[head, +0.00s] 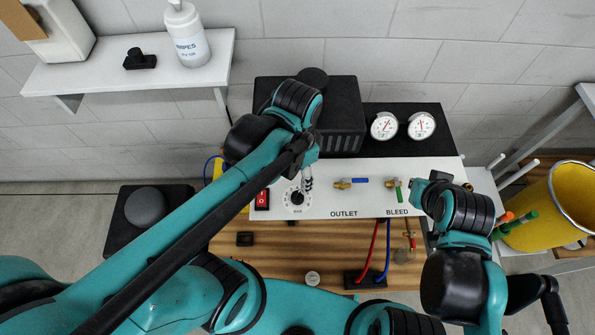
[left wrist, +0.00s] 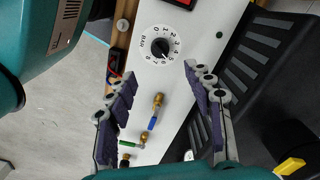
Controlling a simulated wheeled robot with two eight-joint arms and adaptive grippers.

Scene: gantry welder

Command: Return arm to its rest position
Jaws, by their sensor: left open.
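My left arm reaches across the head view from the lower left to the white panel (head: 370,205). My left gripper (head: 307,183) is small there, just above and right of the round black dial knob (head: 296,198). In the left wrist view my left gripper (left wrist: 159,73) is open, its two padded fingers spread apart with nothing between them. The dial (left wrist: 161,45) lies beyond the fingertips, apart from them. My right arm (head: 462,225) is bent at the right end of the panel; I cannot make out its gripper.
A red switch (head: 262,199) is left of the dial. Outlet valve (head: 350,183) and bleed valve (head: 394,186) are to its right. Two gauges (head: 384,126) (head: 421,126) stand behind the panel. A yellow bucket (head: 550,215) is at right, a shelf with a wipes bottle (head: 188,38) at upper left.

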